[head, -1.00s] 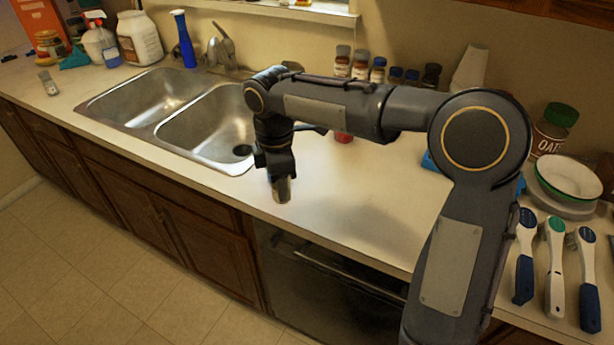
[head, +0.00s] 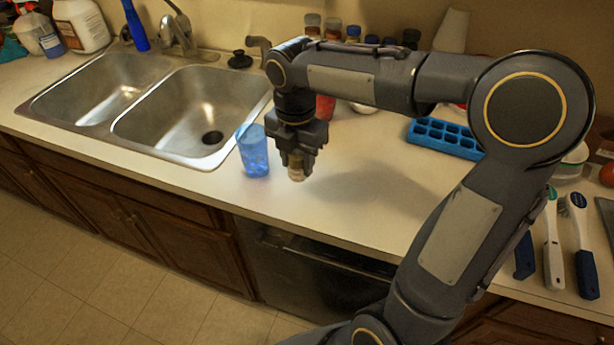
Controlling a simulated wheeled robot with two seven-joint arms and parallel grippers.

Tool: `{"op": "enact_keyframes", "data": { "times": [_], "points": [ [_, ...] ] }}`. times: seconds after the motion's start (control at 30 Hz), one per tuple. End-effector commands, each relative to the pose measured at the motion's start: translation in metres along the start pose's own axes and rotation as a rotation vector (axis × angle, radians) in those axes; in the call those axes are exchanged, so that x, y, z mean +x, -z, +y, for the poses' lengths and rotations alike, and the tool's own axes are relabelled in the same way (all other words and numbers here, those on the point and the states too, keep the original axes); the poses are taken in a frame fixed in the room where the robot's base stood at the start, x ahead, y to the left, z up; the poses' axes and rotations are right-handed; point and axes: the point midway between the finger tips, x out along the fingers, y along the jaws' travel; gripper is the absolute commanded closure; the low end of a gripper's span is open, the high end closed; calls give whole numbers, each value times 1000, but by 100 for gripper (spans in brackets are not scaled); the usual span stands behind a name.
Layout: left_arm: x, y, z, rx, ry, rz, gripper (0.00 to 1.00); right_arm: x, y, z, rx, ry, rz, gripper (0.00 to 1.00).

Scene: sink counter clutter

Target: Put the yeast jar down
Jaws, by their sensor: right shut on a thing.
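The yeast jar (head: 297,173) is small, with a pale lower part, and most of it is hidden between the fingers. My right gripper (head: 298,163) points down and is shut on the jar. It holds the jar over the counter (head: 330,215), near the front edge and right of the sink. I cannot tell whether the jar's bottom touches the counter. My left gripper is not in view.
A blue translucent cup (head: 253,152) stands just left of the gripper, close to the sink (head: 195,110). A blue ice tray (head: 446,138) and a red object (head: 325,107) lie behind. Brushes (head: 552,240) lie at the right. The counter right of the jar is clear.

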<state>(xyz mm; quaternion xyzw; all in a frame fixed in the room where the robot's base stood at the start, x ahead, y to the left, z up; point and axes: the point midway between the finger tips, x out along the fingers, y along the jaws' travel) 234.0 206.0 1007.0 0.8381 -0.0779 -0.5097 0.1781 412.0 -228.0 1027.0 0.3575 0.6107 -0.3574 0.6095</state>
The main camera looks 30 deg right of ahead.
Motion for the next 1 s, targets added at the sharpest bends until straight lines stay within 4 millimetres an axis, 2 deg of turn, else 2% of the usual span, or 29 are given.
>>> {"op": "enact_keyframes", "data": {
  "times": [0.3,0.5,0.93,0.97,1.0],
  "points": [
    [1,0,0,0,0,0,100,26,-12,-19,2,0,-1,87],
    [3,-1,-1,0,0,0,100,53,-11,-17,0,1,0,87],
    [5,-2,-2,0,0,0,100,59,-11,-16,0,-1,-1,87],
    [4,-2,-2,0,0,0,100,58,-11,-16,0,-1,-1,59],
    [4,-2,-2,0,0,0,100,58,-11,-17,0,-1,-1,54]
  ]
}}
